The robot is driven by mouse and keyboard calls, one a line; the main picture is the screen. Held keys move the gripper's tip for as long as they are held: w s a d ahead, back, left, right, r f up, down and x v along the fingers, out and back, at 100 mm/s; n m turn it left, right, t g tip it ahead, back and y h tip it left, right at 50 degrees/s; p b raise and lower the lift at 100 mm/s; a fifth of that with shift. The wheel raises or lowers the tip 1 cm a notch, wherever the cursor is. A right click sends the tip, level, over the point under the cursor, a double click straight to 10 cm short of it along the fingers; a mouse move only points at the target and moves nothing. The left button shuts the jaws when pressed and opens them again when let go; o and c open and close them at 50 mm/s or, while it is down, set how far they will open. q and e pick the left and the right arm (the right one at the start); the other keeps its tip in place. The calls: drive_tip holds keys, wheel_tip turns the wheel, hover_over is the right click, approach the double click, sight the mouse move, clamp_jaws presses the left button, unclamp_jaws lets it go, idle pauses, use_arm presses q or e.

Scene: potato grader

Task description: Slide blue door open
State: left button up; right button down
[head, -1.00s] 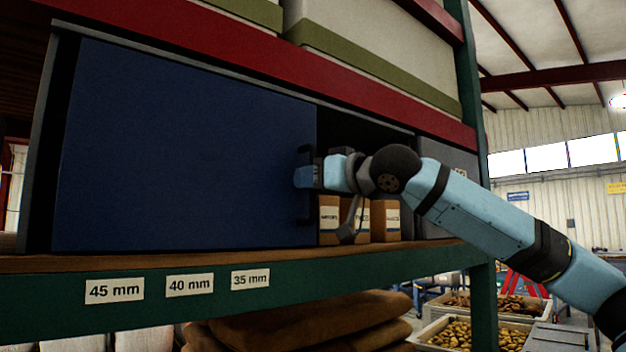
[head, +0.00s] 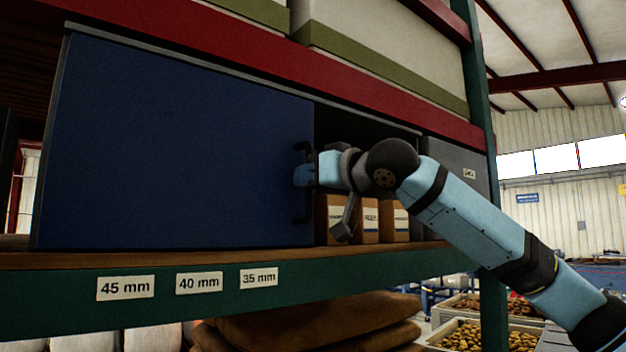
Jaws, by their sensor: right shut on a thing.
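The blue door (head: 175,150) is a wide flat sliding panel on the front of a cabinet on the shelf. It covers the left and middle of the cabinet, and the opening is at its right. A dark upright handle (head: 303,214) sits near the door's right edge. My right gripper (head: 303,175) is shut on this handle, and its arm comes in from the right across the opening. The fingertips partly hide the handle's middle. My left gripper is not in view.
Several brown boxes (head: 364,220) stand inside the opening, partly behind my right gripper. A grey panel (head: 455,166) closes the cabinet's right end. A green shelf edge (head: 60,292) with size labels runs below. Crates of potatoes (head: 468,335) stand at lower right.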

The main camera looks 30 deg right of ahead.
drive_tip(key=c, duration=1.2)
unclamp_jaws()
drive_tip(key=shift+o, duration=0.2)
drive_tip(key=b+v, duration=0.3)
drive_tip(key=v, duration=1.1)
drive_tip(key=shift+w, duration=0.15)
